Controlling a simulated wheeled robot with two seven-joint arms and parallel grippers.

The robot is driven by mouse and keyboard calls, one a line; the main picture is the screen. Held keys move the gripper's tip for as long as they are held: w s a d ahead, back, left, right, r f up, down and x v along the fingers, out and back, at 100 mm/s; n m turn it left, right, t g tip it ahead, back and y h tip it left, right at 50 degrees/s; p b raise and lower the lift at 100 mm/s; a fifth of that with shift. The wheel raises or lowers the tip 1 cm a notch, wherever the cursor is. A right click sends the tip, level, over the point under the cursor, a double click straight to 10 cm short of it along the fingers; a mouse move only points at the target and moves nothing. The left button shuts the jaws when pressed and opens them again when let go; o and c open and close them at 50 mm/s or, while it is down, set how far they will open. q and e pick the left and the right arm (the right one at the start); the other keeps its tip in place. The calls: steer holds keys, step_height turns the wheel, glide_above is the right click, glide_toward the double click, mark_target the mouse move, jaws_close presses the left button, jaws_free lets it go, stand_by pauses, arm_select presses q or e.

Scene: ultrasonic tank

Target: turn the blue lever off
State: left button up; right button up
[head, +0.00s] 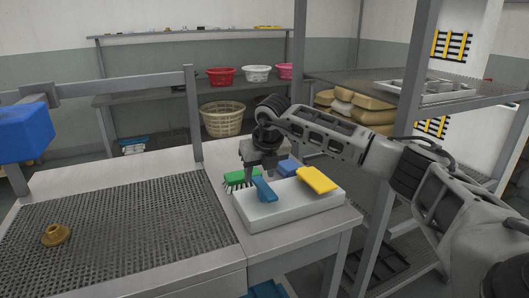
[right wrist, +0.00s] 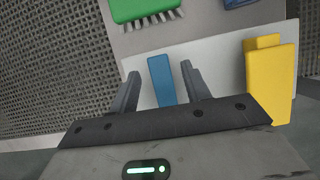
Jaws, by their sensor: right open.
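The blue lever (head: 264,190) is a flat blue bar on the left part of a low white box (head: 290,212) on the metal counter. In the head view it leans toward the back left. My right gripper (head: 262,172) is above its far end, pointing down. In the right wrist view the open fingers (right wrist: 157,82) have the blue lever (right wrist: 160,80) between them, with a gap on each side. I cannot tell how far above it the fingertips are. My left gripper is not in view.
A yellow piece (head: 317,179) rests on the same box, right of the lever. A green brush (head: 238,176) and another blue item (head: 288,167) lie behind the box. A perforated tank surface (head: 130,225) with a brass part (head: 56,235) is left. A post (head: 407,120) stands right.

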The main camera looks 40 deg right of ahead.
mark_target(269, 193)
steer(key=v, duration=1.5)
steer(key=shift+b, duration=0.35)
